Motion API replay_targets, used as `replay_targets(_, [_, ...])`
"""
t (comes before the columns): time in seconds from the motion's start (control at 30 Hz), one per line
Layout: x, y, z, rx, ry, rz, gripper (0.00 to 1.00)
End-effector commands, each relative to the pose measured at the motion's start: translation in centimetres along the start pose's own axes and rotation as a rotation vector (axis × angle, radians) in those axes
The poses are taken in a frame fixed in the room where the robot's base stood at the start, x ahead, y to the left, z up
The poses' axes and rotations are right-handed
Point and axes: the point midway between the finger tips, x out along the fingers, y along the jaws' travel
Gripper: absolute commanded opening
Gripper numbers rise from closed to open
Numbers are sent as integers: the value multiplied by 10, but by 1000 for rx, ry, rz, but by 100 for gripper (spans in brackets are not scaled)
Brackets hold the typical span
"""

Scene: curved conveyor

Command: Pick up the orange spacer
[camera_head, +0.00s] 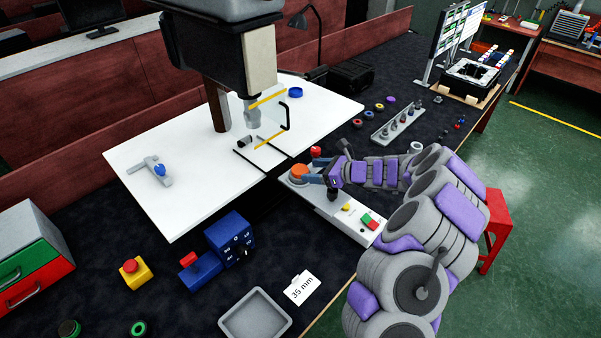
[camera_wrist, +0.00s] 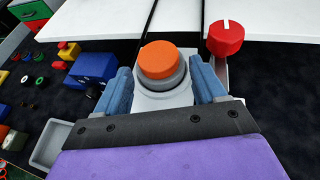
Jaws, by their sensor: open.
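The orange spacer (camera_head: 299,171) is a short orange disc on top of a round grey seat on the white control strip (camera_head: 337,218). In the wrist view the spacer (camera_wrist: 159,59) is at the upper middle, with the grey seat (camera_wrist: 165,82) below it. My gripper (camera_head: 313,171) reaches in from the right, low over the strip. Its blue fingers are open in the wrist view (camera_wrist: 160,80), one on each side of the seat and spacer. A gap shows on both sides, so neither finger visibly touches the spacer.
A red knob (camera_wrist: 226,37) stands close to the right finger. The white table (camera_head: 180,202) and the machine's guard (camera_head: 268,118) are just beyond. A blue control box (camera_head: 231,238), a grey tray (camera_head: 255,316) and a "35 mm" card (camera_head: 302,289) lie nearer. Coloured rings (camera_head: 379,106) lie behind.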

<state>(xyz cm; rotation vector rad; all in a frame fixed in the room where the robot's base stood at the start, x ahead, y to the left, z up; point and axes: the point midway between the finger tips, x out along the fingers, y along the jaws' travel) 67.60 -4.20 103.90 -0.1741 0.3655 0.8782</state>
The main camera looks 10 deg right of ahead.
Motion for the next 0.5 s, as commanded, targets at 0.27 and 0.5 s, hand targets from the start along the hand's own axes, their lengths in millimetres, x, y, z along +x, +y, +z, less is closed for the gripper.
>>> replay_targets(0.27, [28,1,-2,2,2,2,70])
replay_targets(0.5, [29,1,-3,3,5,4,66])
